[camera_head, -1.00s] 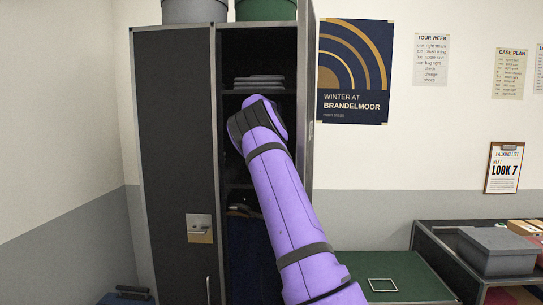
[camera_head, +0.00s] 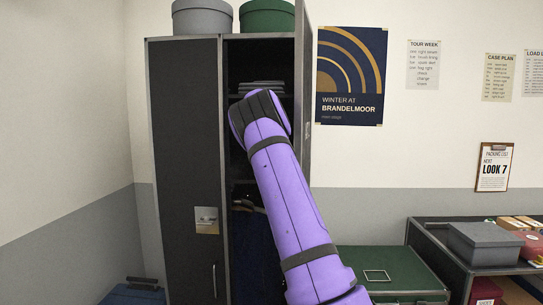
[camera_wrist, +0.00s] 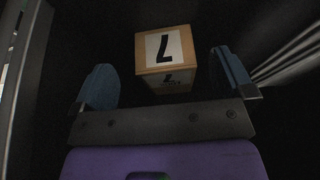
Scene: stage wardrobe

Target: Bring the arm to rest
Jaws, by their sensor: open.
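My purple arm reaches up into the open right bay of a dark wardrobe locker (camera_head: 185,150) in the head view. My gripper is hidden there behind the arm. In the wrist view my gripper (camera_wrist: 168,90) is open, with its two blue fingers wide apart. A tan box (camera_wrist: 164,62) with a white label bearing a black figure, seemingly a 7, sits beyond and between the fingers. I see no finger touching it. The surroundings of the box are dark.
The open locker door (camera_head: 303,90) stands right of my arm. Folded dark items (camera_head: 262,86) lie on an upper shelf. Grey (camera_head: 203,18) and green (camera_head: 266,18) round boxes stand on top. A green case (camera_head: 395,268) and a grey box (camera_head: 485,243) are at the lower right.

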